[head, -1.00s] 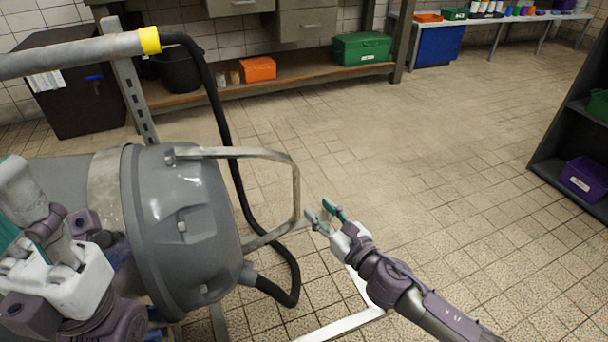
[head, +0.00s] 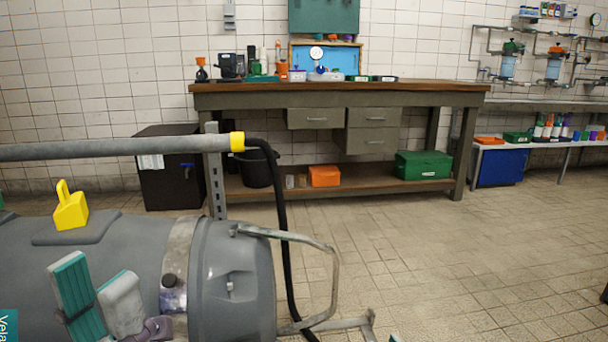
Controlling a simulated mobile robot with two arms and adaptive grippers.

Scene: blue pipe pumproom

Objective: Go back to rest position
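My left gripper (head: 98,290) is low at the left of the head view, in front of the large grey tank (head: 232,275). Its two teal-padded fingers point up and stand apart, with nothing between them. Of my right gripper (head: 394,338), only a small teal tip shows at the bottom edge, right of the tank's handle (head: 334,282). The rest of it is out of the picture, so its opening does not show.
A grey pipe with a yellow collar (head: 237,142) and black hose (head: 281,210) runs above the tank. A yellow handled block (head: 70,208) sits on top. A workbench (head: 340,98) stands behind. The tiled floor (head: 470,260) at right is clear.

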